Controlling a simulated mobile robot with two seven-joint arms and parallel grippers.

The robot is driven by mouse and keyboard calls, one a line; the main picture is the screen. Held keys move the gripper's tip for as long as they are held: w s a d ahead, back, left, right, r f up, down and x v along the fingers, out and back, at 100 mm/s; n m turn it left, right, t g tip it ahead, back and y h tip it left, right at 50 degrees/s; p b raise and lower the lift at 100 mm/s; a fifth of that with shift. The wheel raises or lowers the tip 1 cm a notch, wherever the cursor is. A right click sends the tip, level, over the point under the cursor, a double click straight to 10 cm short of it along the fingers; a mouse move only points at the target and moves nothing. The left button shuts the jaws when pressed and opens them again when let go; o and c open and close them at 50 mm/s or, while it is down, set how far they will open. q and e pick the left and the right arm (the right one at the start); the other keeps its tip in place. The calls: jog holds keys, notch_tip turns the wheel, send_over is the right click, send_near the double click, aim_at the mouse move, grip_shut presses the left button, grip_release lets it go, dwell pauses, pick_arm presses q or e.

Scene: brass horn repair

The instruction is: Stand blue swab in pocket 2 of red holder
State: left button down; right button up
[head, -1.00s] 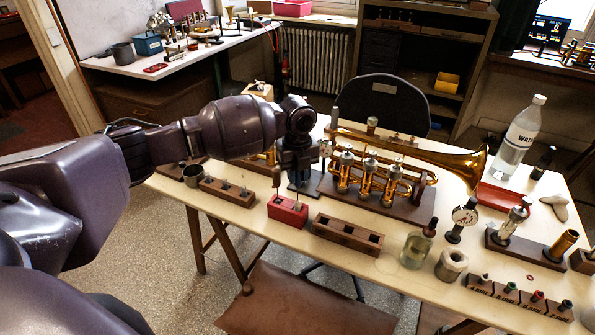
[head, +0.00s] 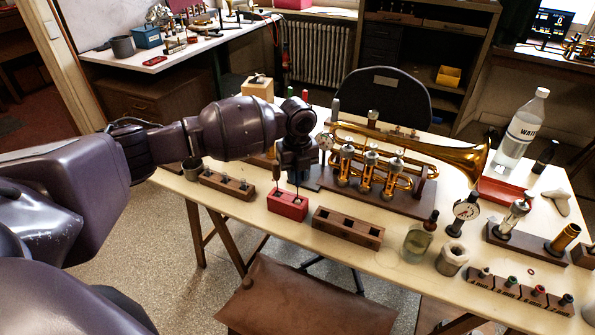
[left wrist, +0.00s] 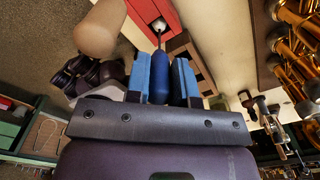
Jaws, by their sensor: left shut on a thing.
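The small red holder (head: 287,206) stands on the bench left of centre. My left gripper (head: 297,178) is just above and behind it, pointing down. In the left wrist view the gripper (left wrist: 161,80) is shut on the blue handle of the blue swab (left wrist: 159,84), between blue finger pads. The swab's thin shaft points toward the red holder (left wrist: 147,10), and its pale tip is over or at the holder. I cannot tell whether the tip is inside a pocket. My right gripper is out of view.
A brown pocketed block (head: 347,229) lies right of the red holder, another wooden block (head: 227,186) left of it. The brass trumpet (head: 400,160) on its stand is close on the right. A glass jar (head: 418,243) and a dial gauge (head: 466,210) stand farther right.

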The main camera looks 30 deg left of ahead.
pick_arm(q)
jog(key=c, duration=0.9)
grip_release()
notch_tip(320, 180, up, 11)
jog(key=shift+f+p, duration=0.1)
jog(key=shift+p, duration=0.6)
